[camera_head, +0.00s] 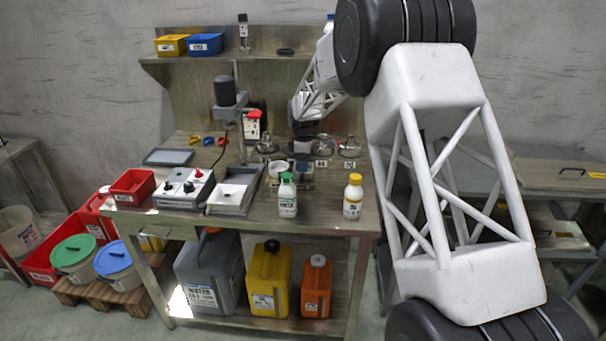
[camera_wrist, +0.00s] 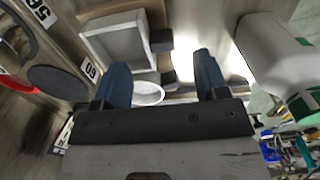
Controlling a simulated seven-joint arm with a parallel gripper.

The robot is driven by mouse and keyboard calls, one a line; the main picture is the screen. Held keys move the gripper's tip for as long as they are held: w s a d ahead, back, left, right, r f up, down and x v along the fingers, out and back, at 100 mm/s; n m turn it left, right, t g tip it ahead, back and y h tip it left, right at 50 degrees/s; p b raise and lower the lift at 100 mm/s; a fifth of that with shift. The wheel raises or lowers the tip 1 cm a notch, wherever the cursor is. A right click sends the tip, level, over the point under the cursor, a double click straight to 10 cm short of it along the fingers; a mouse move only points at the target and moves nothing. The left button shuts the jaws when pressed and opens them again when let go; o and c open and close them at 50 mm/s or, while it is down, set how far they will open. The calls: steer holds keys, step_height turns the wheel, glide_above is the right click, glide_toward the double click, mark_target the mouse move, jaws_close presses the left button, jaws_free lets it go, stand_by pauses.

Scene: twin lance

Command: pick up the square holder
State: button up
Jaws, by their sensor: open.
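In the wrist view, a square, light grey open-topped holder (camera_wrist: 118,42) lies beyond my fingertips, left of the middle. My gripper (camera_wrist: 161,60) is open, with its two blue fingers apart and nothing held between them. The left fingertip points toward the holder's near side; I cannot tell if they touch. A small white round dish (camera_wrist: 147,94) shows between the fingers, nearer to the gripper body. In the head view my gripper (camera_head: 303,158) hangs low over the middle of the bench, partly hidden and small, and the holder cannot be made out clearly there.
A white bottle with a green cap (camera_head: 287,195) stands close in front of the gripper, and a yellow-capped bottle (camera_head: 353,195) stands to the right. A grey tray (camera_head: 233,190) and a control box (camera_head: 184,189) are to the left. Glassware (camera_head: 349,147) stands behind right.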

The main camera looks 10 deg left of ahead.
steer(key=shift+w+f, duration=0.1)
steer(key=shift+f, duration=2.55)
steer(key=c, duration=1.1)
steer(key=shift+o, duration=0.2)
steer(key=shift+r, duration=0.1)
step_height(320, 180, up, 10)
